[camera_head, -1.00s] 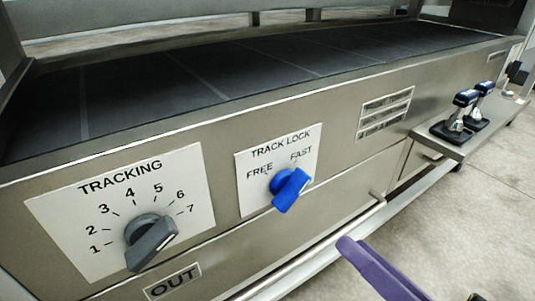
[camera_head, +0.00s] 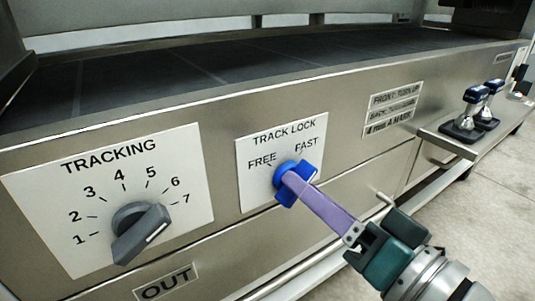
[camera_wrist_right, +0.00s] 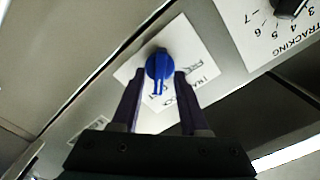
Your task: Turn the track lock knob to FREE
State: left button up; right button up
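The blue track lock knob (camera_head: 286,193) sits on its white TRACK LOCK plate (camera_head: 254,186), below the words FREE and FAST. The upper end of its grip bar lies toward FAST. My right gripper (camera_head: 289,178) reaches in from the lower right, and a purple finger covers part of the knob. In the right wrist view, the knob (camera_wrist_right: 159,66) lies between the open fingertips (camera_wrist_right: 160,80), with a gap on each side. Whether a finger touches it I cannot tell. My left gripper is not in view.
The grey TRACKING knob (camera_head: 139,231) on its numbered plate is to the left. An OUT label (camera_head: 166,282) is below. A rail runs along the front at lower right, and two blue-topped levers (camera_head: 474,96) stand on the right ledge. The dark belt lies above the panel.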

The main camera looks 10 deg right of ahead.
grip_shut()
dwell(0.6)
jog(key=shift+a+n+p, duration=0.1)
jog(key=shift+n+p, duration=2.85)
jog(key=shift+n, duration=5.95)
jog(key=shift+o, duration=0.4)
grip_release()
jog(key=shift+s, duration=0.1)
